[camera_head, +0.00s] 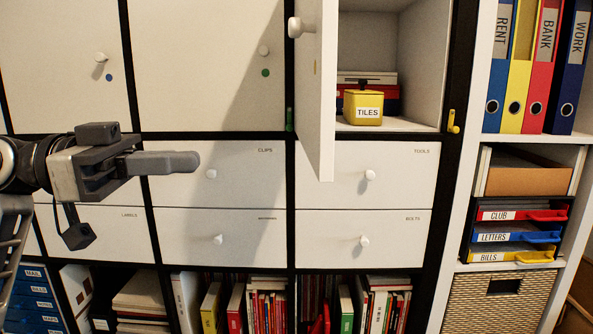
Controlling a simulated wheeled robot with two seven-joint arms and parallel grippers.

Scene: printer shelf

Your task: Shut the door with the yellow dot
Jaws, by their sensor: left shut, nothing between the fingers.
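The open door (327,90) stands swung out toward me, seen nearly edge-on, with its round white knob (295,27) on its left side. A thin yellow mark (315,68) shows on its foreshortened face, below the knob. The door's compartment (418,60) is open behind it. My left gripper (196,161) is shut and empty, in front of the drawers left of the open door and lower than its knob. It is apart from the door. My right gripper is not in view.
A yellow TILES box (363,107) sits inside the open compartment. Closed doors with a blue dot (109,77) and a green dot (265,72) are to the left. Closed drawers with knobs (370,175) lie below. Shelves with binders (520,70) stand at right.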

